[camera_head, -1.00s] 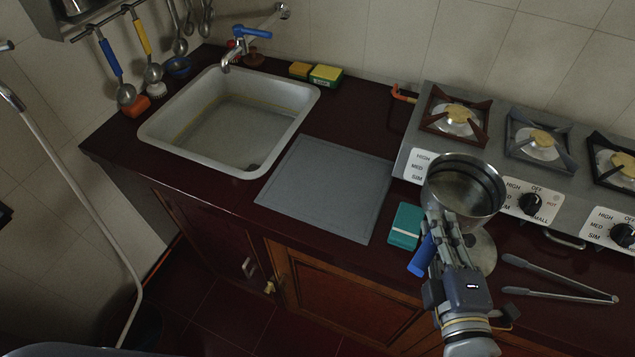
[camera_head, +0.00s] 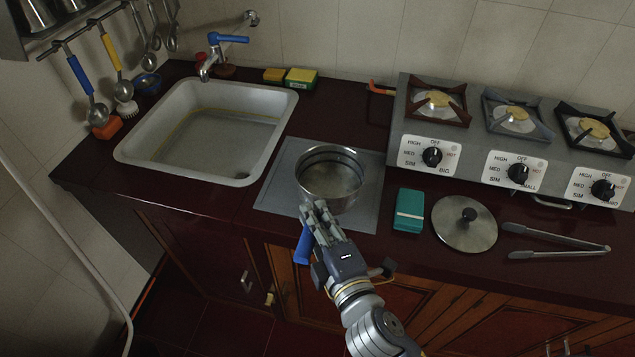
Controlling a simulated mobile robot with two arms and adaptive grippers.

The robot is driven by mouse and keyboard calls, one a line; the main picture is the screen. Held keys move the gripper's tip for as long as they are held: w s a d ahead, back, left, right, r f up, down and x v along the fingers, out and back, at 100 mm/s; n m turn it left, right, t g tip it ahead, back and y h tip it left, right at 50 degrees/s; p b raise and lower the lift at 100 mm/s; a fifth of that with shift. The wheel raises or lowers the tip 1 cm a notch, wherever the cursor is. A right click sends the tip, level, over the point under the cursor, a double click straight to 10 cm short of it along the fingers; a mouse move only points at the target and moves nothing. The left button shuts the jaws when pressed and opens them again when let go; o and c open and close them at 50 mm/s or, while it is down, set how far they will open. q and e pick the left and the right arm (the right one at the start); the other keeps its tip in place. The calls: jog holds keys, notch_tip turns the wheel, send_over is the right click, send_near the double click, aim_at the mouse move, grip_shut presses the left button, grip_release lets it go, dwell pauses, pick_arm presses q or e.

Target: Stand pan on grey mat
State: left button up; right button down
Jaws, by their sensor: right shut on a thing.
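The metal pan (camera_head: 331,186) is upright and open at the top, over the middle and right part of the grey mat (camera_head: 277,193). I cannot tell for sure whether its base touches the mat. My right gripper (camera_head: 315,217) is shut on the pan at its near side. A blue handle (camera_head: 304,244) shows beside the gripper's left side. The mat lies flat on the dark red counter, right of the sink. My left gripper is not in view.
The sink (camera_head: 207,133) is left of the mat. A teal box (camera_head: 409,210), a round lid with a knob (camera_head: 464,224) and metal tongs (camera_head: 556,241) lie to the right. The stove (camera_head: 470,161) stands behind them. Sponges (camera_head: 301,78) lie at the wall.

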aim_at(317, 196)
jog(key=w, duration=0.3)
jog(key=w+p, duration=0.1)
jog(key=w, duration=0.1)
jog(key=shift+w+d, duration=0.15)
jog(key=shift+d, duration=0.1)
jog(key=w, duration=0.3)
jog(key=w+p, duration=0.1)
jog(key=w, duration=0.1)
jog(key=shift+f, duration=0.3)
jog(key=shift+w+f, duration=0.1)
jog(key=shift+w, duration=0.2)
jog(key=shift+w+f, duration=0.15)
jog(key=shift+f, duration=0.05)
notch_tip(317, 196, down, 3)
jog(key=shift+d+f, duration=0.1)
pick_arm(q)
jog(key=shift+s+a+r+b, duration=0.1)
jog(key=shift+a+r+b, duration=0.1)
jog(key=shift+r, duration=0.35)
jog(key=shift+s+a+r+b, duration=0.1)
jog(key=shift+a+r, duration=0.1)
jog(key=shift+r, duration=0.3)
pick_arm(e)
jog(key=shift+f, duration=0.1)
jog(key=c, duration=1.6)
grip_release()
jog(key=shift+f, duration=0.1)
